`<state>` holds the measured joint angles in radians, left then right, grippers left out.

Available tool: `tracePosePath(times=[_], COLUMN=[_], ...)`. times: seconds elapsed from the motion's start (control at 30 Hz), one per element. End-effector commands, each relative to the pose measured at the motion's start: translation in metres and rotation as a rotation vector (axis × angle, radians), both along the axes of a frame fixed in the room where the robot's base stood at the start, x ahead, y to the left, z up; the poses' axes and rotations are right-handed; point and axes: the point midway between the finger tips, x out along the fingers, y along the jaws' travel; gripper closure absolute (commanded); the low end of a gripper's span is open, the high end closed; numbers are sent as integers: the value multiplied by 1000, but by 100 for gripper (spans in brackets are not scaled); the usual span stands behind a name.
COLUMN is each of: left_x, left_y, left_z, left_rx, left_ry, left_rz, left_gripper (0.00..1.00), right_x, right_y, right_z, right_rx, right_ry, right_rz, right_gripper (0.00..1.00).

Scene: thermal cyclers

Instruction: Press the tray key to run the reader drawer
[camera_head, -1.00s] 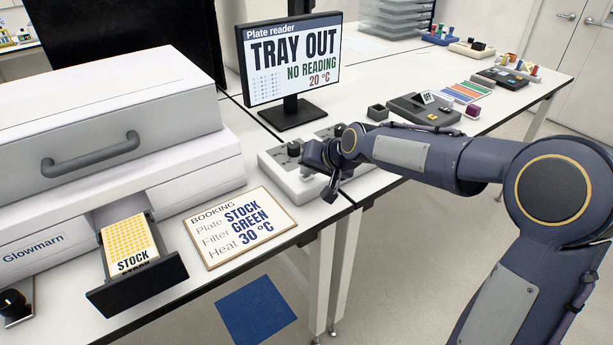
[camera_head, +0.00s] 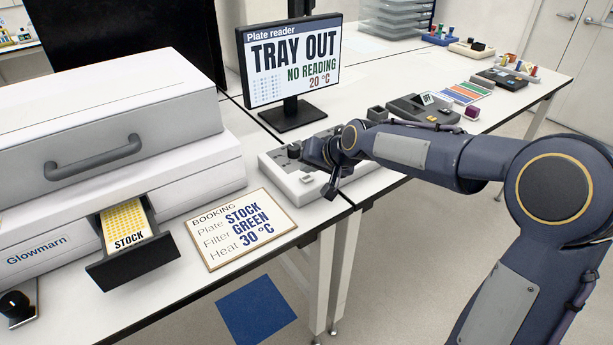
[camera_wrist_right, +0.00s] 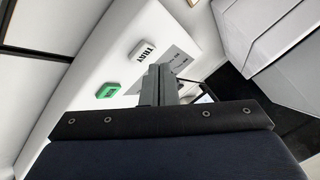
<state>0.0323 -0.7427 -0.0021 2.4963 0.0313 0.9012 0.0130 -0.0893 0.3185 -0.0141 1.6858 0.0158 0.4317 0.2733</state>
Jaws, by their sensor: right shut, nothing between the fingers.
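The reader (camera_head: 110,130) is a large white machine at the left of the head view. Its dark drawer (camera_head: 135,264) stands partly out, holding a yellow plate (camera_head: 127,225) marked STOCK. The white control box (camera_head: 285,175) lies to its right, below the monitor (camera_head: 292,60), which reads TRAY OUT, NO READING, 20 °C. In the right wrist view, the pale TRAY key (camera_wrist_right: 143,51) and a green key (camera_wrist_right: 108,90) show on the box. My right gripper (camera_wrist_right: 160,72) is shut and empty, over the box beside the TRAY key; contact cannot be told. My left gripper is out of view.
A booking card (camera_head: 240,228) reading Plate STOCK, Filter GREEN, Heat 30 °C lies between drawer and box. A dark knob (camera_head: 14,304) is at the lower left. Another dark device (camera_head: 424,108) and small racks stand along the bench to the right.

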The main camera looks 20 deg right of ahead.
Motion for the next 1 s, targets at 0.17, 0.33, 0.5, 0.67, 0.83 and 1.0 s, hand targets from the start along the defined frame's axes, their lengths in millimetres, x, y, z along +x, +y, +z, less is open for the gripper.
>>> tracePosePath(times=[0.17, 0.33, 0.5, 0.67, 0.83, 1.0], left_x=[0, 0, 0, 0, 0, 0], left_y=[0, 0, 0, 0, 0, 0], left_z=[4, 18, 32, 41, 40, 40], left_rx=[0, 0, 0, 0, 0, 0], left_ry=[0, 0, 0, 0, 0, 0], left_rz=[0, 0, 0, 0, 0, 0], left_gripper=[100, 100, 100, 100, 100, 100], right_x=[0, 0, 0, 0, 0, 0], right_y=[0, 0, 0, 0, 0, 0], right_z=[5, 22, 39, 51, 50, 50], right_rx=[1, 1, 1, 1, 0, 0], right_ry=[-1, -1, -1, -1, -1, -1], right_rz=[0, 0, 0, 0, -1, -1], right_gripper=[100, 100, 100, 100, 100, 100])
